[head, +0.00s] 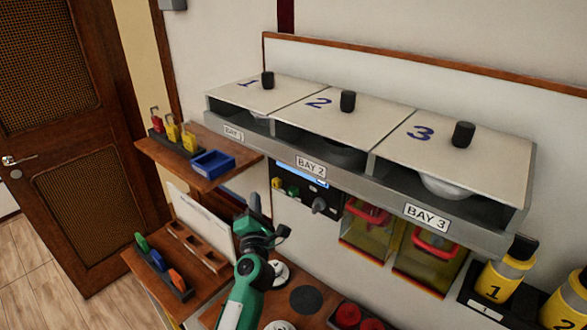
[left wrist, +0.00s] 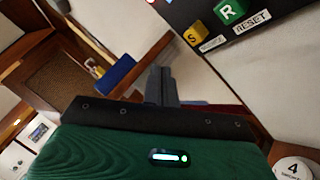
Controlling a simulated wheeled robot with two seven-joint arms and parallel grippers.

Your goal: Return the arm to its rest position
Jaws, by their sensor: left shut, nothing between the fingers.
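My left gripper (head: 254,204) is in the middle of the head view, on a green and black arm that comes up from below. It is in front of the panel wall, left of the control box (head: 307,196) and below the bay cabinet. In the left wrist view its fingers (left wrist: 161,86) are together with nothing between them. The control box shows its yellow S button (left wrist: 194,37) and green R button (left wrist: 228,12) to the upper right of the fingers, apart from them. My right gripper is not in view.
The bay cabinet (head: 308,168) overhangs at the right. A wooden shelf (head: 225,177) holds a blue tray (head: 212,164) and several padlocks. Below are a rack of coloured tags (head: 163,268), a wooden slotted holder (head: 197,246) and white discs. Yellow canisters (head: 502,275) stand at the right.

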